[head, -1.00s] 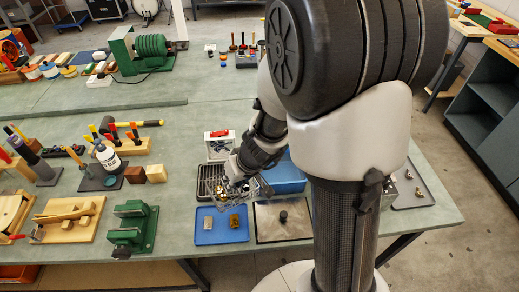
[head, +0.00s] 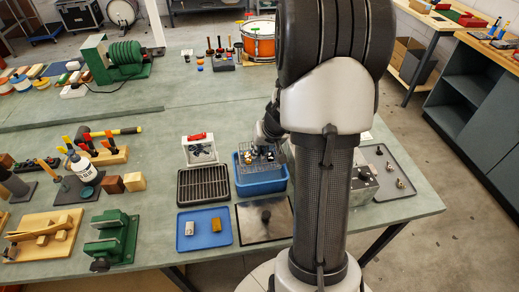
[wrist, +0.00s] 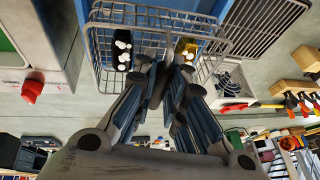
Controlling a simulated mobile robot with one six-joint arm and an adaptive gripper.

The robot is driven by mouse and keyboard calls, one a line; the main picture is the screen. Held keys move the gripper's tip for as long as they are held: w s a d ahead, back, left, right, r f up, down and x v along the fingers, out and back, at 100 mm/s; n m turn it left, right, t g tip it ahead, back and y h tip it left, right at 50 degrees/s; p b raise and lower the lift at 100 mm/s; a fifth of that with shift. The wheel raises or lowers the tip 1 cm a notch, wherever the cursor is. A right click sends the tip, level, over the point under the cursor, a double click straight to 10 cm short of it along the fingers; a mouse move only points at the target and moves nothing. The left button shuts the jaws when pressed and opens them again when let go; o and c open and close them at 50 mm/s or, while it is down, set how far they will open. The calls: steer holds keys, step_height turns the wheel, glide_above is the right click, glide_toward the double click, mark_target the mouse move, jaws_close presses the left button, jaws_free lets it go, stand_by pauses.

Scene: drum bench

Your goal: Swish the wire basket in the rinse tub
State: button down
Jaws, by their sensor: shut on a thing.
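The blue rinse tub (head: 262,182) stands right of the black drying rack in the head view. The wire basket (head: 262,154) is at the tub's mouth, with small dark and yellowish things in it; how deep it sits cannot be told. My gripper (head: 270,141) is above it, partly hidden by my arm. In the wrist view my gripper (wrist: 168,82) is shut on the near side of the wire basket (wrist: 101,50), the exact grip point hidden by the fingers. Black and yellow parts lie inside the basket, and blue of the tub shows behind it.
The black rack (head: 203,185) is empty. A blue tray (head: 204,230) holds a silver and a brass-coloured block. A white box (head: 199,150) with a red top stands behind the rack.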

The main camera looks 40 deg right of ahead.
steer(key=shift+d+f+b, duration=0.1)
steer(key=shift+f+b, duration=2.25)
steer(key=shift+f, duration=0.55)
step_height(320, 180, down, 4)
steer(key=b, duration=0.4)
steer(key=shift+r, duration=0.2)
steer(key=shift+r, duration=0.2)
steer(key=shift+r+p, duration=0.7)
steer(key=shift+r, duration=0.3)
steer(key=shift+f, duration=0.1)
steer(key=shift+f+b, duration=1.15)
steer(key=shift+b, duration=0.1)
steer(key=shift+r, duration=0.1)
